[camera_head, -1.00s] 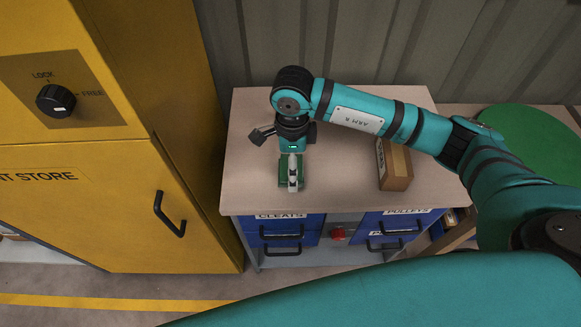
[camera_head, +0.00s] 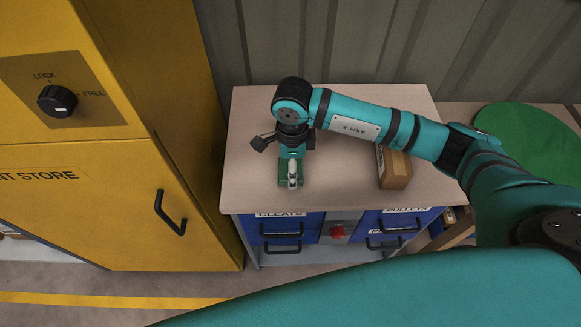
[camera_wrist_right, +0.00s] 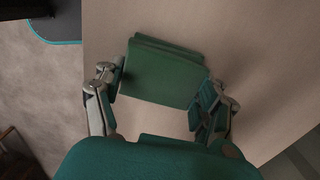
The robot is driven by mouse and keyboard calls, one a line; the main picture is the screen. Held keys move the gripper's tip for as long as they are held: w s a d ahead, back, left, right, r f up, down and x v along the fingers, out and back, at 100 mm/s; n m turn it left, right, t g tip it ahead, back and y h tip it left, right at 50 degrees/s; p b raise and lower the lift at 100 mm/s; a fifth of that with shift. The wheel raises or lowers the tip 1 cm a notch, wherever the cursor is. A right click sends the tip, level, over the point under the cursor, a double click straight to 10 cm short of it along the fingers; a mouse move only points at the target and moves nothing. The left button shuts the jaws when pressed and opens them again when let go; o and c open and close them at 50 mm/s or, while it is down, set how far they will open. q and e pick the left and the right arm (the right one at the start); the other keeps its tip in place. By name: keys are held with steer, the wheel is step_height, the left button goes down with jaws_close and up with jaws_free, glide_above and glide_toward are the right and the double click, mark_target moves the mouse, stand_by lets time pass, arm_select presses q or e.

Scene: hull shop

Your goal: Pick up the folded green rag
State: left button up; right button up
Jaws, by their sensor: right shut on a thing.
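The folded green rag (camera_wrist_right: 160,72) lies between the two fingers of my right gripper (camera_wrist_right: 165,92) in the right wrist view. The gripper is shut on it, with a finger at each side. In the head view, the rag (camera_head: 284,181) shows only in part beneath my right gripper (camera_head: 292,176), over the front left part of the workbench top (camera_head: 340,195). I cannot tell whether the rag touches the bench top. My left gripper is not in either view.
A brown cardboard box (camera_head: 396,168) stands on the bench to the right, close under my right arm. Yellow cabinet (camera_head: 120,220) stands at the left. Blue drawers (camera_head: 283,238) are under the bench top. A round green surface (camera_head: 530,140) is at the far right.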

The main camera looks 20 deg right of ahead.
steer(key=shift+r, duration=0.5)
step_height(320, 180, up, 2)
steer(key=shift+w+r+b, duration=0.1)
steer(key=shift+r+b, duration=0.05)
steer(key=shift+b, duration=0.35)
steer(key=s+a+r+b, duration=0.1)
steer(key=s+a+b, duration=0.1)
steer(key=s+a, duration=0.9)
steer(key=shift+a+r+b, duration=0.35)
steer(key=shift+b, duration=0.05)
steer(key=shift+s, duration=0.1)
